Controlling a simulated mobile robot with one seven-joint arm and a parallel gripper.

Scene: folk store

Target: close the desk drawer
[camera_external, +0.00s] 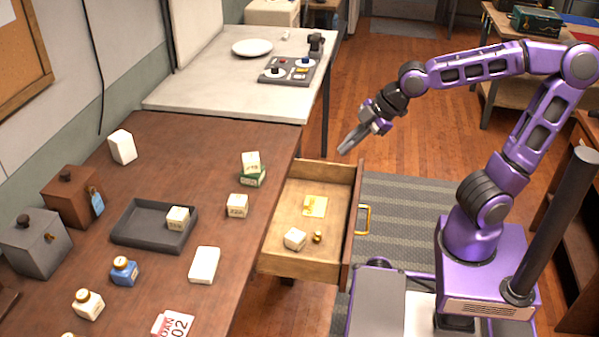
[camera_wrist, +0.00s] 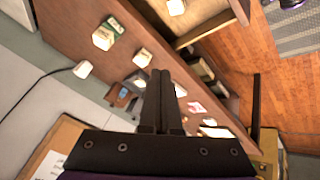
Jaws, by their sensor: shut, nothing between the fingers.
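The desk drawer (camera_external: 301,265) is pulled out from the right side of the brown wooden desk (camera_external: 150,145). Its brass handle (camera_external: 364,220) is on its right-hand front panel. Inside the drawer lie a white block (camera_external: 295,239), a yellow card (camera_external: 315,206) and a small brass piece (camera_external: 318,237). In the wrist view my gripper (camera_wrist: 160,75) points across the desk top, and part of the drawer (camera_wrist: 205,28) shows at the top.
The desk holds a dark tray (camera_external: 125,236), boxes, bottles and several white blocks. A white table (camera_external: 200,85) with a plate (camera_external: 252,47) and a switch panel (camera_external: 290,70) adjoins the desk's far end. Open floor (camera_external: 390,150) and a striped rug (camera_external: 410,200) lie right of the drawer.

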